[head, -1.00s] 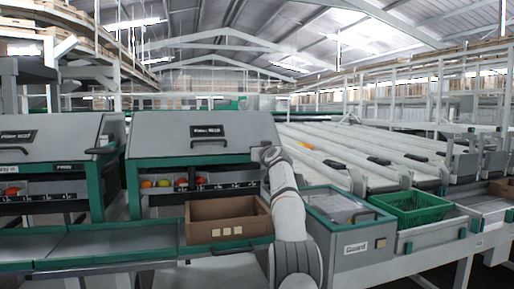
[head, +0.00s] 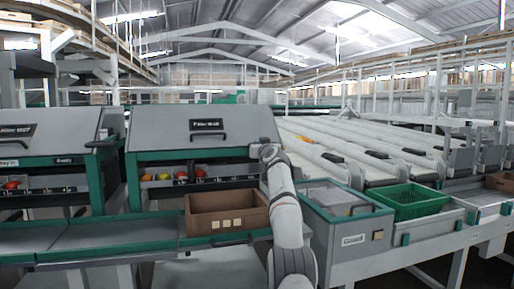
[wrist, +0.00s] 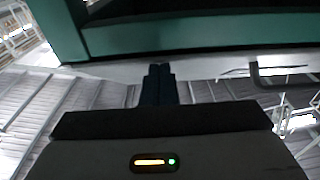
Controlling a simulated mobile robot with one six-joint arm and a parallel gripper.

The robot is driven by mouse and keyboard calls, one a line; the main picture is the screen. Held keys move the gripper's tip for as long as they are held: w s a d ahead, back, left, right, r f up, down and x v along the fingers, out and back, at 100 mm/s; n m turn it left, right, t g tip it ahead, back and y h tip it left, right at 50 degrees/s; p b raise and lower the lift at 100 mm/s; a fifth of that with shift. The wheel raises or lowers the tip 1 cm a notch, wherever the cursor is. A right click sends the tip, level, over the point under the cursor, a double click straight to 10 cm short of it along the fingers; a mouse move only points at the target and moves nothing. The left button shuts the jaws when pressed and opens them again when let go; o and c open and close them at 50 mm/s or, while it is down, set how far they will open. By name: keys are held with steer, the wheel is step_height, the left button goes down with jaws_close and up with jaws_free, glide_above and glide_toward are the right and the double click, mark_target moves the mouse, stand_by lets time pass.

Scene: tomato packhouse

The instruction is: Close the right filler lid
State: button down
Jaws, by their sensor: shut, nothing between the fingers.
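The right filler is a green-framed machine with a grey lid (head: 235,127) that carries a dark label and a dark handle (head: 208,136). Below the lid is a dark opening with red and orange tomatoes (head: 182,175). My gripper (wrist: 158,82) is shut and empty. In the head view my arm reaches up at the right end of the filler, and the fingertips there are hard to make out. In the wrist view the fingers point at a pale edge below a green frame bar (wrist: 180,35). A dark handle (wrist: 280,77) shows to their right.
A brown carton (head: 225,222) stands on the green-edged conveyor in front of the filler. A grey guard box (head: 345,225) and a green crate (head: 410,200) are right of my arm. A second filler (head: 45,140) stands at the left.

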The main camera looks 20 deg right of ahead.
steer(key=shift+f, duration=0.1)
steer(key=s+a+b, duration=0.1)
steer(key=s+b, duration=0.5)
steer(key=s, duration=0.1)
steer(key=shift+s+f, duration=0.25)
steer(key=shift+s, duration=0.1)
